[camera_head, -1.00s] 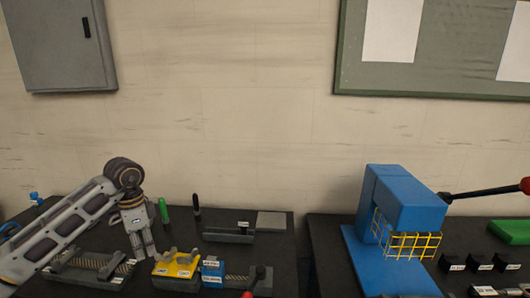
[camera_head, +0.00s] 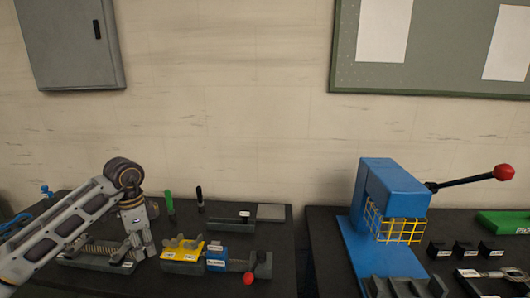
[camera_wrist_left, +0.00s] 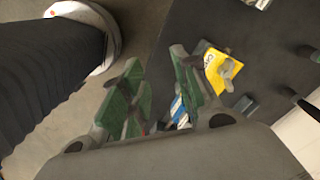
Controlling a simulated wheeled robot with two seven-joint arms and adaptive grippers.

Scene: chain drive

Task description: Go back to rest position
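My left gripper (camera_head: 140,250) hangs fingers down over the left table in the head view, by the back of a grey fixture (camera_head: 95,252). In the left wrist view its two green-padded fingers (camera_wrist_left: 160,88) stand apart with a clear gap. Nothing is seen held between them. A blue and white thing (camera_wrist_left: 179,110) shows partly behind a finger, and a yellow block (camera_wrist_left: 220,70) lies beyond. In the head view the yellow block (camera_head: 184,247) sits on its grey base, right of the gripper. My right gripper is in neither view.
A blue block (camera_head: 216,256) and a red-knobbed lever (camera_head: 249,277) are right of the yellow block. A green marker (camera_head: 169,202) and black marker (camera_head: 200,198) stand behind. A blue press (camera_head: 392,190) with a yellow guard stands on the right table. A gap separates the tables.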

